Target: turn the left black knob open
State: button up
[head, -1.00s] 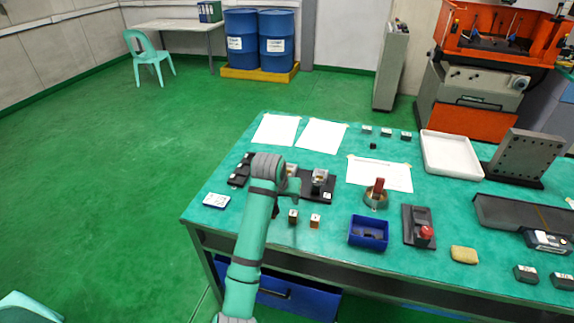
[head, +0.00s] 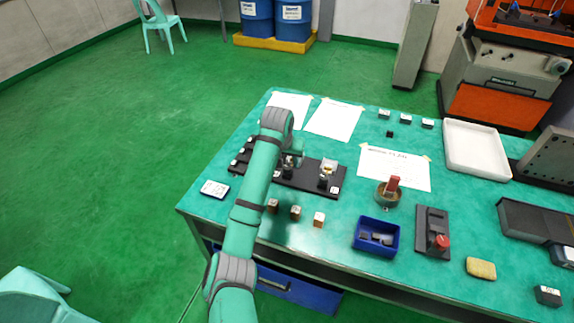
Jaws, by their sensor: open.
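A long black base (head: 310,182) lies on the green table, left of its middle. It carries two small metallic fittings with dark parts; the right fitting (head: 328,174) shows clearly. The left fitting (head: 289,171) is partly covered by my gripper and wrist, and its black knob is too small and hidden to make out. My gripper (head: 291,160) is small in the head view, at the end of my teal arm, over or beside the left fitting. It is open. I cannot tell whether it touches the fitting or has its fingers around the knob.
Several small blocks, one a copper-coloured block (head: 295,213), stand in front of the base. A blue bin (head: 376,237), a switch box with a red button (head: 442,242) and a round pot (head: 388,193) stand to the right. A white-faced device (head: 214,188) lies at the left edge.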

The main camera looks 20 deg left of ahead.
aim_at(287, 167)
jog(key=shift+x, duration=2.25)
jog(key=c, duration=1.1)
